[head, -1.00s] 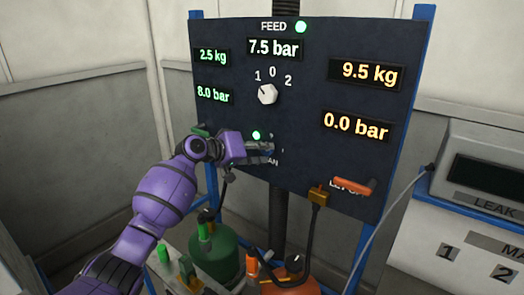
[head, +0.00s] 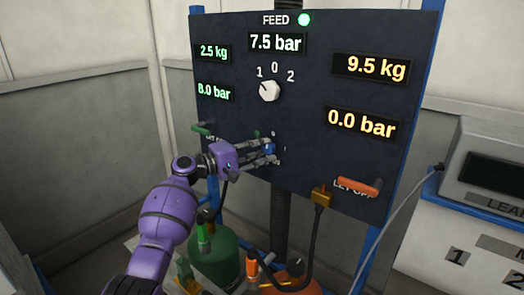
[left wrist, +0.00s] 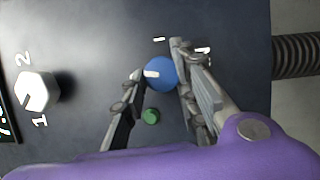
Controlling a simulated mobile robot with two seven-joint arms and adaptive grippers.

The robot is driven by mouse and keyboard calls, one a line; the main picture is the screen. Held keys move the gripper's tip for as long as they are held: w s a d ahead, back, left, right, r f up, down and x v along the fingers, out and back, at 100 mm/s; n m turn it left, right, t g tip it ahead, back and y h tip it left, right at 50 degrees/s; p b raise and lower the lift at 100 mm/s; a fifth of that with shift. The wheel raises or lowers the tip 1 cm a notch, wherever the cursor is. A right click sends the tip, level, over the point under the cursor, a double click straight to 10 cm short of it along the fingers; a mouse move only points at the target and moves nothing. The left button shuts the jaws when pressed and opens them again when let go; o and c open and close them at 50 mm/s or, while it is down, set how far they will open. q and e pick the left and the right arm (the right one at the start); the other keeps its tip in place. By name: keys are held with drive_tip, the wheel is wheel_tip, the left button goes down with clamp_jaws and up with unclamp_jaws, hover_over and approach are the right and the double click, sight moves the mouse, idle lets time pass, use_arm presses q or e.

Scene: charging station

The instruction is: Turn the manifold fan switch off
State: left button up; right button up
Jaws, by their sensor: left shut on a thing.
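The fan switch is a round blue knob (head: 269,147) with a white mark, low on the dark panel. In the left wrist view the knob (left wrist: 163,77) sits between my finger ends, its white mark toward the left of the picture. My left gripper (head: 272,150) is shut on the knob; its fingers (left wrist: 158,66) lie on either side. A small green lamp (left wrist: 151,116) beside the knob looks dim, and so does it in the head view (head: 257,134). The label by the knob is hidden by my gripper in the head view. My right gripper is not in view.
A white selector knob (head: 269,91) marked 1, 0, 2 sits above on the panel (head: 310,110). An orange handle (head: 358,187) is at lower right, a green handle (head: 202,128) at left. Below stand a green cylinder (head: 215,250) and a hose (head: 310,240).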

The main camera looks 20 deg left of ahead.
use_arm(q)
drive_tip(key=shift+r+n+t, duration=0.4)
drive_tip(key=shift+r+n, duration=0.1)
drive_tip(key=shift+n, duration=0.5)
drive_tip(key=shift+r+h, duration=0.15)
drive_tip(key=shift+h, duration=0.15)
drive_tip(key=o, duration=1)
drive_tip(key=shift+f, duration=0.2)
drive_tip(key=shift+f, duration=0.2)
drive_tip(key=shift+s+f, duration=0.1)
drive_tip(key=v, duration=1.1)
drive_tip(key=shift+s+a, duration=0.25)
drive_tip(key=shift+s, duration=0.05)
